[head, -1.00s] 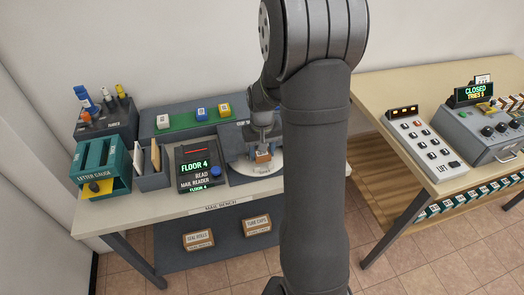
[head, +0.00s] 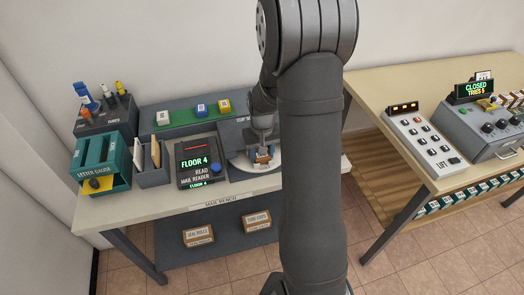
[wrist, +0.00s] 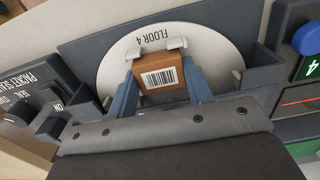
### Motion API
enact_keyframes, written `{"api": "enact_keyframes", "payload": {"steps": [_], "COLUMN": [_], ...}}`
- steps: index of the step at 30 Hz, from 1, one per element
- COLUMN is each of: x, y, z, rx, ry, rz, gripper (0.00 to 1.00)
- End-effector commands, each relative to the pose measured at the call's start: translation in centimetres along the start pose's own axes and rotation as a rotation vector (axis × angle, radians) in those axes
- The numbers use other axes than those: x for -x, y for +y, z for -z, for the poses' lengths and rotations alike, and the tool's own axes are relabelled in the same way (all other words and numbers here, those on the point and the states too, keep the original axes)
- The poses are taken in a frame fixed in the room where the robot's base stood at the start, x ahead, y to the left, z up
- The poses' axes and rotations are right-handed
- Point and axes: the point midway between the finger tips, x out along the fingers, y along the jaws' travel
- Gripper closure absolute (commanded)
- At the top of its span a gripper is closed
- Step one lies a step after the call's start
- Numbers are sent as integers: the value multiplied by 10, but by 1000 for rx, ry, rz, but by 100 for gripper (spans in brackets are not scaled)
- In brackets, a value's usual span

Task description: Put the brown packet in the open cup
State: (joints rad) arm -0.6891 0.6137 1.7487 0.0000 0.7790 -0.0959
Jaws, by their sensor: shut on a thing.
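The brown packet (wrist: 158,79) is a small box with a white barcode label. In the wrist view it sits between the two blue-grey fingers of my gripper (wrist: 161,72), which is shut on it. In the head view my gripper (head: 263,147) and the packet (head: 263,156) are low over the disc on the mail bench. I cannot make out the open cup clearly; the fingers and packet cover part of the disc. Contact beneath the packet is hidden.
The mail reader (head: 196,163) showing FLOOR 4 stands just left of the disc. The letter gauge (head: 102,160), tubes rack (head: 106,113) and green strip with small blocks (head: 180,118) are farther left and behind. A second table (head: 385,90) holds the LIFT panel (head: 424,140).

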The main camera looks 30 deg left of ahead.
Motion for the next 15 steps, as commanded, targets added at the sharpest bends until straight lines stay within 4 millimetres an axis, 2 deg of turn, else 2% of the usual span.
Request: {"api": "enact_keyframes", "payload": {"steps": [12,13,15], "x": [-4,-4,-4], "y": [0,0,0], "z": [0,0,0], "rx": [0,0,0], "ry": [-1,-1,-1], "rz": [0,0,0], "gripper": [80,50,36]}}
